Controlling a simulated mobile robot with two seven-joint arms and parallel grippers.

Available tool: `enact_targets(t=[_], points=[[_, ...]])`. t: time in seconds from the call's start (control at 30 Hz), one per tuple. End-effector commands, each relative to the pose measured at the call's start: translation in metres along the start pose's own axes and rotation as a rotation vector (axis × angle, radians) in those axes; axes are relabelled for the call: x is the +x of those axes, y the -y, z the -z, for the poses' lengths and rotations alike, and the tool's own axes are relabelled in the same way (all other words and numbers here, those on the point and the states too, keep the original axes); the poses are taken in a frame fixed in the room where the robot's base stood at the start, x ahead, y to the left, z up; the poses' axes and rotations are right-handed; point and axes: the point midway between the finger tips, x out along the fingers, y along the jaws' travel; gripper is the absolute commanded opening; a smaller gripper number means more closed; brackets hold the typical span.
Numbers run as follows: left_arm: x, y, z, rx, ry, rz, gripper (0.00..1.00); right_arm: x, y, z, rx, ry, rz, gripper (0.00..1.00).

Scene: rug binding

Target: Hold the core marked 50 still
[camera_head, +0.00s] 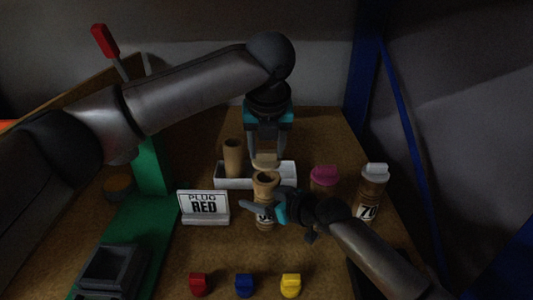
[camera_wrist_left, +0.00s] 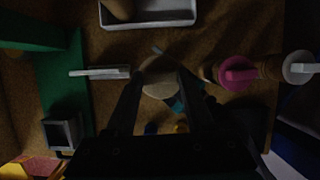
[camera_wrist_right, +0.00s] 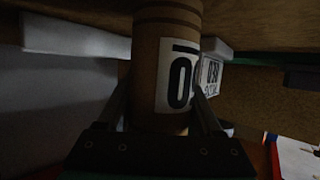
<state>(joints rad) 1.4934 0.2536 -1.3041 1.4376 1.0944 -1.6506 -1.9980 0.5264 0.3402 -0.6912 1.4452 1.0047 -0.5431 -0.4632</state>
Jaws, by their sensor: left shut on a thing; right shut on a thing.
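The core marked 50 (camera_head: 265,184) is a brown cardboard tube standing upright with an open top; its label is partly hidden in the head view. In the right wrist view the core (camera_wrist_right: 165,50) fills the middle, with a 0 readable on its label. My right gripper (camera_head: 268,208) is shut around it from the right. My left gripper (camera_head: 267,150) points down just above the core and is shut on a tan plug (camera_head: 265,160). The tan plug (camera_wrist_left: 160,78) also shows between the fingers in the left wrist view. I cannot tell whether plug and core touch.
A white tray (camera_head: 235,183) holding a plain tube (camera_head: 233,158) stands behind. A sign (camera_head: 203,205) reads PLUG RED. Right are a pink-capped core (camera_head: 324,180) and a white-capped core marked 70 (camera_head: 370,190). Red (camera_head: 200,285), blue (camera_head: 244,285) and yellow (camera_head: 290,285) plugs lie in front.

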Motion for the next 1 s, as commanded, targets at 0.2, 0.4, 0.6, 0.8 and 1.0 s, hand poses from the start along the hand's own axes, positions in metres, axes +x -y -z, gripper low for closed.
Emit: enact_targets(t=[0.2, 0.4, 0.6, 0.8, 1.0], points=[[-0.011, 0.000, -0.005, 0.000, 0.001, 0.000, 0.00, 0.000, 0.000, -0.001, 0.000, 0.002, 0.000, 0.08], [-0.020, 0.000, -0.008, 0.001, 0.000, 0.001, 0.00, 0.000, 0.000, -0.001, 0.000, 0.002, 0.000, 0.08], [-0.029, 0.000, -0.012, 0.001, 0.001, 0.001, 0.00, 0.000, 0.000, -0.001, 0.000, 0.002, 0.000, 0.08], [-0.038, 0.000, -0.016, 0.000, 0.001, 0.001, 0.00, 0.000, 0.000, -0.001, 0.000, 0.002, 0.000, 0.08], [-0.043, 0.000, -0.018, 0.000, -0.001, 0.000, 0.00, 0.000, 0.000, -0.001, 0.000, 0.001, 0.000, 0.08]])
